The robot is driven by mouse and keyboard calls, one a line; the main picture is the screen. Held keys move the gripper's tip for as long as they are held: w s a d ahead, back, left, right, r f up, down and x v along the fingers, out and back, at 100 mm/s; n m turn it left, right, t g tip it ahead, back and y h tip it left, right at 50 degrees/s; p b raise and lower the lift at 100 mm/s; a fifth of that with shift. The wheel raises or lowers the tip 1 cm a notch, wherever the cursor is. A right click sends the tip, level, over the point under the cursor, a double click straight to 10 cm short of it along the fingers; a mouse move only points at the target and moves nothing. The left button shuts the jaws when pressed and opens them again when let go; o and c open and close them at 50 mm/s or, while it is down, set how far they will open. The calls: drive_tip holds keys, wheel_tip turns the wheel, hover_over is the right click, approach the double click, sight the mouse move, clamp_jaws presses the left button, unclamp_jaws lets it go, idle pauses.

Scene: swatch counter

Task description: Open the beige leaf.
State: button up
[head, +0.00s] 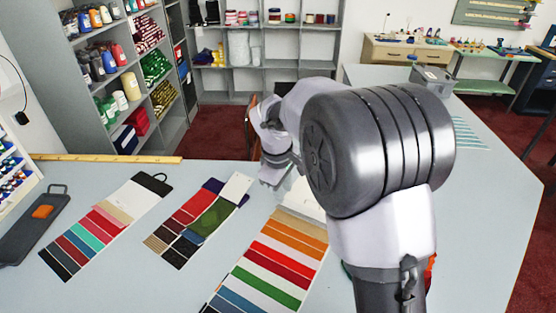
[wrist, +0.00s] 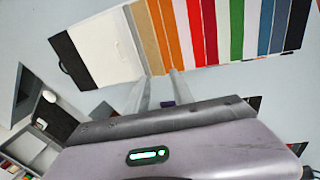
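The large swatch card (head: 262,262) lies on the counter in front of my arm. In the wrist view it runs from a black end past a white panel (wrist: 97,47) to the beige leaf (wrist: 150,42), then orange, red, white, green and blue leaves. The beige leaf also shows in the head view (head: 300,213), partly hidden by my arm. My gripper (wrist: 161,75) has its two fingers apart, with the tips at the near edge of the beige and first orange leaves. Nothing shows between the fingers. I cannot tell whether they touch the card.
Two other swatch cards lie to the left, one with pink and teal leaves (head: 90,232) and one with a green flap (head: 212,215). A dark board with an orange patch (head: 42,212) lies at the far left. A wooden ruler (head: 110,159) lies along the back edge.

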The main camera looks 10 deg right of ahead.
sight(288, 225)
drive_tip(key=w+f+b, duration=0.1)
drive_tip(key=f, duration=0.5)
drive_tip(key=w+d+f+b, duration=0.1)
drive_tip(key=f, duration=0.4)
drive_tip(key=d+f+b, duration=0.1)
drive_tip(key=f+b, duration=0.1)
drive_tip(key=f, duration=0.4)
drive_tip(key=shift+w+d+f, duration=0.15)
drive_tip(key=shift+w+f, duration=0.2)
drive_tip(key=shift+w, duration=0.05)
drive_tip(key=shift+c, duration=0.2)
clamp_jaws()
